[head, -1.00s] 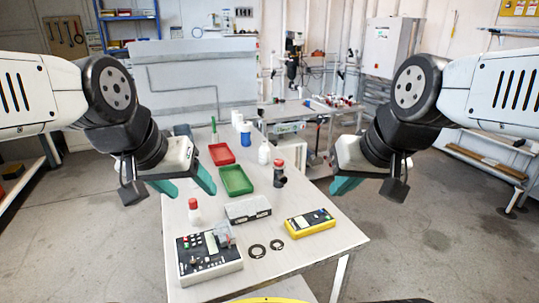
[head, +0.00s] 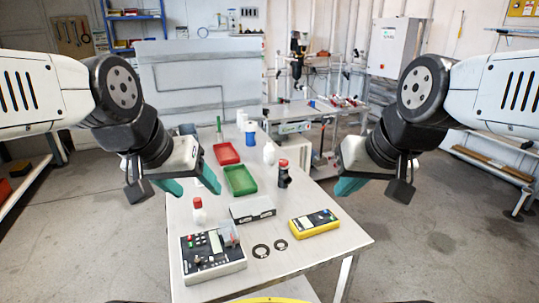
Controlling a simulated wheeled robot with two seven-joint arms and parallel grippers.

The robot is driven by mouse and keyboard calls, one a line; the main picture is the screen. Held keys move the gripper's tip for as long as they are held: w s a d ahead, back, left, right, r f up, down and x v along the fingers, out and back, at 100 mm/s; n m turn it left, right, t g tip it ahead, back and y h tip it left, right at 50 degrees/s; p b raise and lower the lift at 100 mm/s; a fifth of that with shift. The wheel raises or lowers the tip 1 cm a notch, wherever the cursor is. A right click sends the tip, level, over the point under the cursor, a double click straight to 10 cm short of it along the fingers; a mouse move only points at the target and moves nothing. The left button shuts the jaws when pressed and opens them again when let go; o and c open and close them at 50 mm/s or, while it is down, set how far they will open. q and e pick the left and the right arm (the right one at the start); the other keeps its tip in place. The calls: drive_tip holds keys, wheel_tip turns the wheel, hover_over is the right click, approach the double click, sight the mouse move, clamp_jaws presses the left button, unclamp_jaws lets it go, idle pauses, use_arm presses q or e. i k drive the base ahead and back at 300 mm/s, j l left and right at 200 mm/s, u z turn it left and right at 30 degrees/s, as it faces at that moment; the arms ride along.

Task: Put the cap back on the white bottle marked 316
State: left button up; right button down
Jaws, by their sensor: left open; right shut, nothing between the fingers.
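A small white bottle with a red top (head: 198,211) stands upright at the left side of the table, below my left gripper. A white bottle (head: 269,153) stands farther back, right of the red tray. No 316 marking is readable on either, and I cannot tell which bottle it belongs to. I cannot pick out a loose cap. My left gripper (head: 190,185) is open and empty above the table's left edge, its teal fingers spread. My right gripper (head: 350,187) is shut and empty in the air right of the table.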

sight(268, 150)
drive_tip(key=k+l+u, duration=0.1)
drive_tip(key=l, duration=0.35)
drive_tip(key=k+l+u, duration=0.1)
drive_tip(key=l, duration=0.35)
drive_tip(key=z, duration=0.35)
drive_tip(key=i+l+z, duration=0.4)
drive_tip(key=l, duration=0.3)
drive_tip(key=i+l+z, duration=0.3)
drive_tip(key=l+z, duration=0.15)
drive_tip(key=l, duration=0.25)
drive_tip(key=i+l+z, duration=0.4)
drive_tip(key=i+l+u, duration=0.1)
drive_tip(key=i+u, duration=0.15)
drive_tip(key=i, duration=0.15)
drive_tip(key=i+l+u, duration=0.3)
drive_tip(key=i+j+u, duration=0.1)
drive_tip(key=u, duration=0.3)
drive_tip(key=i+u, duration=0.55)
drive_tip(key=u, duration=0.25)
drive_tip(key=i+u, duration=0.2)
drive_tip(key=u, duration=0.15)
drive_tip(key=i+j+u, duration=0.1)
drive_tip(key=i+u, duration=0.25)
drive_tip(key=i+j+u, duration=0.1)
drive_tip(key=u, duration=0.25)
drive_tip(key=i+u, duration=0.3)
